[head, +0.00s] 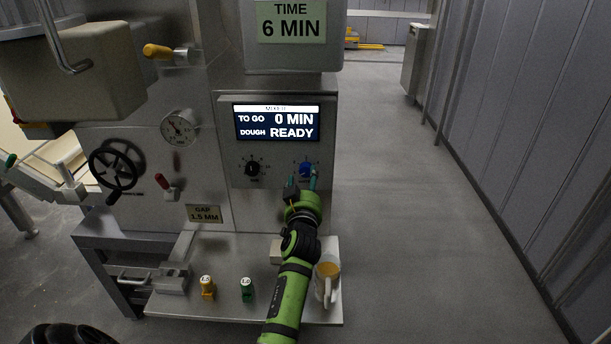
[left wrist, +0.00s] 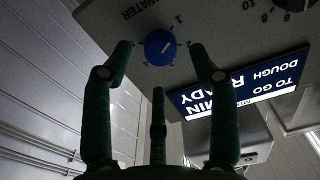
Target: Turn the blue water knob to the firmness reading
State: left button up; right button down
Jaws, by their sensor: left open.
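The blue water knob (head: 306,170) is on the grey control panel, below the screen. It shows large in the left wrist view (left wrist: 160,48), where the panel appears upside down with the word WATER and small numbers around the knob. A pale mark on the knob points up and right in that view. My left gripper (head: 303,184) is open in front of the knob; its green fingers (left wrist: 160,60) stand on either side of it, with a third below. I cannot tell whether they touch it. The screen (head: 277,122) reads "TO GO 0 MIN, DOUGH READY". My right gripper is not in view.
A black knob (head: 252,168) is left of the blue one. A round gauge (head: 178,127), a black handwheel (head: 113,164) and a "GAP 1.5 MM" plate (head: 204,214) are further left. A mug (head: 327,284) and yellow (head: 207,287) and green (head: 246,289) pieces stand on the shelf below.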

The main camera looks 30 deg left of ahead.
aim_at(306, 173)
pick_arm(q)
jog(key=shift+x, duration=1.65)
jog(key=shift+d, duration=0.1)
jog(key=c, duration=1.2)
jog(key=shift+o, duration=0.2)
jog(key=shift+f+m, duration=0.1)
jog(key=shift+m, duration=0.2)
